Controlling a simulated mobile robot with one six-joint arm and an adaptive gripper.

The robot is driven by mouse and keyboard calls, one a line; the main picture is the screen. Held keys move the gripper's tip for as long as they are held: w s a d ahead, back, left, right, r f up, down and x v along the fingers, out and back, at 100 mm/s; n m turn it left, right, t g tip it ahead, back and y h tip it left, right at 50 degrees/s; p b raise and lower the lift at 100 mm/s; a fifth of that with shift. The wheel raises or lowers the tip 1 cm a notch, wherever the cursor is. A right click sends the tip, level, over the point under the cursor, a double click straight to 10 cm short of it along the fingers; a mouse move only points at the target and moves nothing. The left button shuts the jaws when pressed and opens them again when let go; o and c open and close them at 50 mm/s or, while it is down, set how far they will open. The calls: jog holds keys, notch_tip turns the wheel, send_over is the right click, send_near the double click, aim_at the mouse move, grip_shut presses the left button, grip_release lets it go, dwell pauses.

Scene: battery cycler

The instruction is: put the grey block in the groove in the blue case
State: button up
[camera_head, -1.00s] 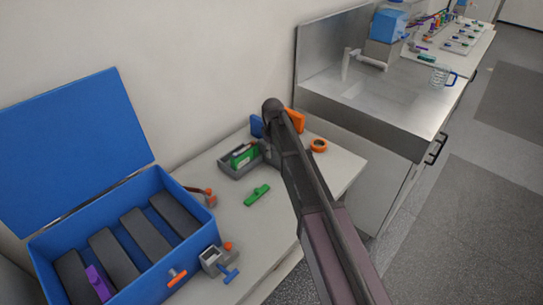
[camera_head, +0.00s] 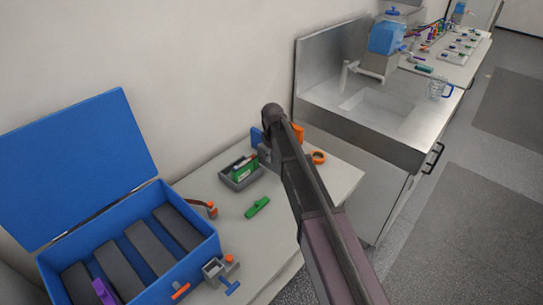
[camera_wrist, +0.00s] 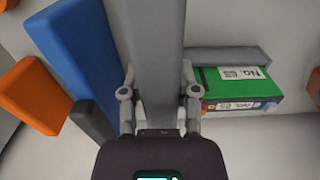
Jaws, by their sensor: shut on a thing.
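The grey block (camera_wrist: 155,50) is a long grey bar between the two fingers of my gripper (camera_wrist: 159,72) in the wrist view. The gripper is shut on it. In the head view my dark arm hides most of the gripper and block, at the back of the table. The blue case (camera_head: 206,257) stands open at the left, its lid (camera_head: 75,165) raised. Thick dark grey bars inside it leave grooves between them. A purple piece (camera_head: 104,291) sits in the case near the front left.
A grey tray (camera_head: 238,187) with green boxes lies left of my arm; it also shows right of the block in the wrist view (camera_wrist: 230,55). Blue (camera_wrist: 80,45) and orange (camera_wrist: 35,95) blocks stand at its left. A green piece (camera_head: 257,207) and a small clamp (camera_head: 220,272) lie nearer.

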notch_tip(320, 180, up, 14)
jog(key=p, duration=1.2)
jog(key=shift+f+p, duration=0.15)
jog(key=shift+p, duration=0.25)
notch_tip(320, 180, up, 4)
jog(key=p, duration=0.3)
jog(key=shift+f+p, duration=0.2)
jog(key=shift+p, duration=0.1)
